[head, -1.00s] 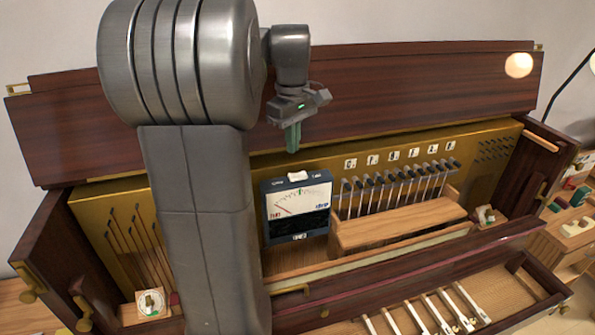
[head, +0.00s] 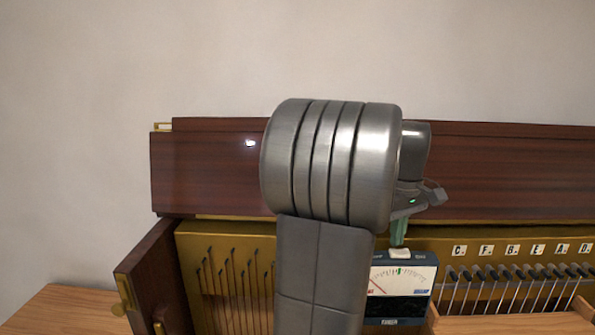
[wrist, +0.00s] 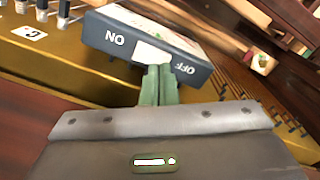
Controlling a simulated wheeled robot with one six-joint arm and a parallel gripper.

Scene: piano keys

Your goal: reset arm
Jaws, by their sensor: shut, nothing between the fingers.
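My gripper (head: 398,240) is shut and empty, its green fingers together and pointing down. In the head view it shows just above the white switch (head: 400,253) on top of the dark blue tuner box (head: 404,307). In the wrist view the green fingertips (wrist: 159,80) overlap the near edge of the white switch (wrist: 151,53), between the ON and OFF labels; I cannot tell whether they touch it. My arm hides part of the piano's middle.
The open piano has a dark wooden top panel (head: 500,185) behind my gripper and a gold back plate (head: 204,243) with strings at left. Lettered hammers (head: 515,275) stand right of the tuner. A pale wall (head: 200,50) fills the space above.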

